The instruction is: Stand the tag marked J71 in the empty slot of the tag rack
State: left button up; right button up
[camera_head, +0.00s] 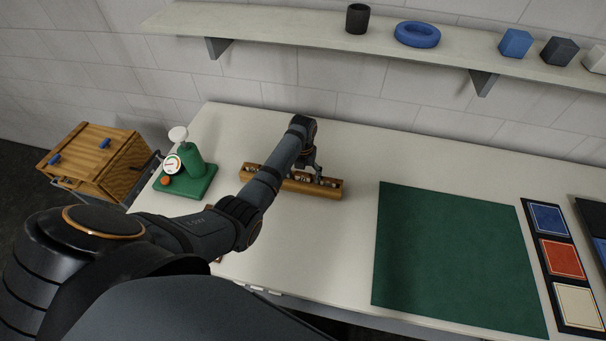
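The tag rack (331,191) is a long wooden block on the white table, left of the green mat. Several small pale tags show along its top, but their markings are too small to read, so I cannot tell which is J71. My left arm reaches across the table and hides part of the rack. My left gripper (314,172) points down at the right part of the rack, at or just above its top. Its fingers are too small and dark to tell if they are open or hold a tag. The empty slot cannot be made out. My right gripper is out of view.
A green stand with a dial (187,172) is left of the rack. A green mat (450,255) lies to the right, beside a panel of coloured squares (562,258). A wall shelf (290,27) hangs behind. A wooden crate (97,160) stands beyond the table's left end.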

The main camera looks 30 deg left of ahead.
pick_arm(q)
jog(key=shift+r, duration=0.15)
jog(key=shift+w+r, duration=0.1)
jog(key=shift+r, duration=0.25)
notch_tip(320, 180, up, 11)
dwell(0.3)
